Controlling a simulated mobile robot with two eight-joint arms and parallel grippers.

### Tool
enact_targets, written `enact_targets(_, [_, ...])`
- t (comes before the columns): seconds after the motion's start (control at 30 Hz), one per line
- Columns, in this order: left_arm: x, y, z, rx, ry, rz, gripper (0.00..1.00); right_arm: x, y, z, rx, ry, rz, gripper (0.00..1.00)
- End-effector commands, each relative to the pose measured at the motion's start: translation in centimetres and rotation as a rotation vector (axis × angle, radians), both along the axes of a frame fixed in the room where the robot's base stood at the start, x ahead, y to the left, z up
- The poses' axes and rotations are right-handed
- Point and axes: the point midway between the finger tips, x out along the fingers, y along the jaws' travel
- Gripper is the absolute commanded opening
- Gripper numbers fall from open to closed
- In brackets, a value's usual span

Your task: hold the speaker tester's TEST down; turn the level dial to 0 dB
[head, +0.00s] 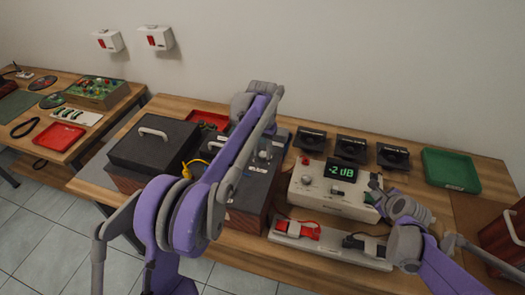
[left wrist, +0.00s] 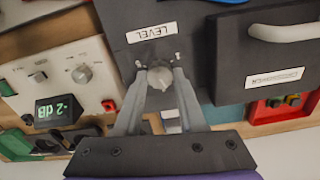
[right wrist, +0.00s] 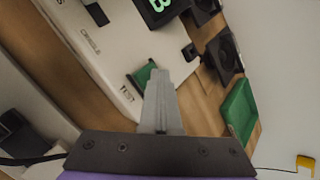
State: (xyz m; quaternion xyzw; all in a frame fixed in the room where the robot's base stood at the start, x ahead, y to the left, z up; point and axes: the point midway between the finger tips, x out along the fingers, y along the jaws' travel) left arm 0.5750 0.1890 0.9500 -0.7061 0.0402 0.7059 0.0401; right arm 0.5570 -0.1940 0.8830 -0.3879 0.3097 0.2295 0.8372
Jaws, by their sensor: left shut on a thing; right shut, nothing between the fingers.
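The white speaker tester (head: 315,198) stands on the bench. Its display (head: 342,173) reads -2 dB, and the reading also shows in the left wrist view (left wrist: 58,110). My left gripper (left wrist: 160,80) is shut on the grey level dial (left wrist: 160,74), which sits beside the LEVEL label (left wrist: 152,32) on a dark box. In the head view my arm largely hides this dial. My right gripper (right wrist: 160,75) is shut and empty, with its tips at the green TEST part (right wrist: 143,73) beside the TEST label (right wrist: 127,92). The tips partly cover it; I cannot tell how far it is pressed.
Several black speakers (head: 350,148) and a green tray (head: 451,169) stand behind and right of the tester. A white strip (head: 330,248) with red and black clips lies in front. A dark handled box (head: 152,145) stands at left. A second table (head: 60,115) is further left.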

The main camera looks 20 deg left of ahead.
Motion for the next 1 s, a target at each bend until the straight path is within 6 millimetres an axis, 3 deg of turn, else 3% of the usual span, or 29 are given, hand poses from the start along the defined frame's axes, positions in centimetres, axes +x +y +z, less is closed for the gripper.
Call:
enact_targets(0.6, [-0.05,0.01,-0.07,-0.001,0.002,-0.574,0.0,-0.02,0.0,-0.05,0.0,0.001,0.001,0.0])
enact_targets(1.0, [-0.05,0.02,-0.08,-0.001,0.002,-0.817,0.0,-0.02,0.0,-0.05,0.0,0.001,0.001,0.0])
